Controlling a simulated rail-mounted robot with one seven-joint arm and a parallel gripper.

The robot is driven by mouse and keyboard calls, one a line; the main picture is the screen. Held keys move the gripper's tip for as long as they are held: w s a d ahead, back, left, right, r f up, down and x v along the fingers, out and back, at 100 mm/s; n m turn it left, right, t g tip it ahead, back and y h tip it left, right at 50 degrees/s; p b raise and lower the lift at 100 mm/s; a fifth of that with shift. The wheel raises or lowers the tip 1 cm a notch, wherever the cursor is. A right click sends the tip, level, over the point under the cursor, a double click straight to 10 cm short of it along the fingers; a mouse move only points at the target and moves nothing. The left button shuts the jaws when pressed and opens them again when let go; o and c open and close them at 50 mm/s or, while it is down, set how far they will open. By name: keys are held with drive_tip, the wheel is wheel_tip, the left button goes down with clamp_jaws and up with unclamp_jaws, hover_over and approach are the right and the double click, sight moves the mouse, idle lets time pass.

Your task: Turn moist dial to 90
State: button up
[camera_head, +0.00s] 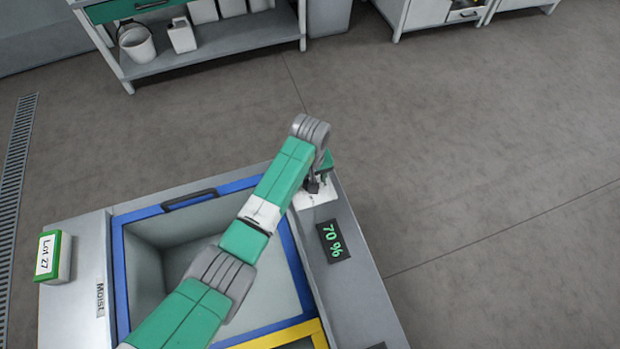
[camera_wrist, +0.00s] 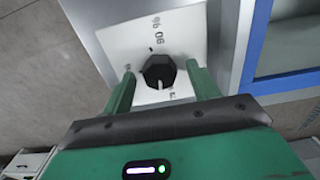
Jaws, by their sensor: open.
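The dial (camera_wrist: 159,70) is a dark faceted knob with a white pointer mark on its lower side in the wrist view. It sits on a white plate (camera_wrist: 130,38) with an upside-down "90 %" print above the knob. Another print below the knob is partly hidden. My gripper (camera_wrist: 160,67) is open, with one green finger on each side of the knob; I cannot tell whether they touch it. In the head view my gripper (camera_head: 316,182) is over the white plate, hiding the dial. The display (camera_head: 333,242) on the bench reads 70 % in green.
A blue-rimmed bin (camera_head: 288,240) lies under my arm, with a yellow-rimmed one (camera_head: 288,338) in front. A "Moist" label (camera_head: 100,299) is on the bench's left side. A green-and-white "Lot 27" box (camera_head: 55,257) stands there. Floor right of the bench is clear.

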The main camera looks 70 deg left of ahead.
drive_tip(key=c, duration=1)
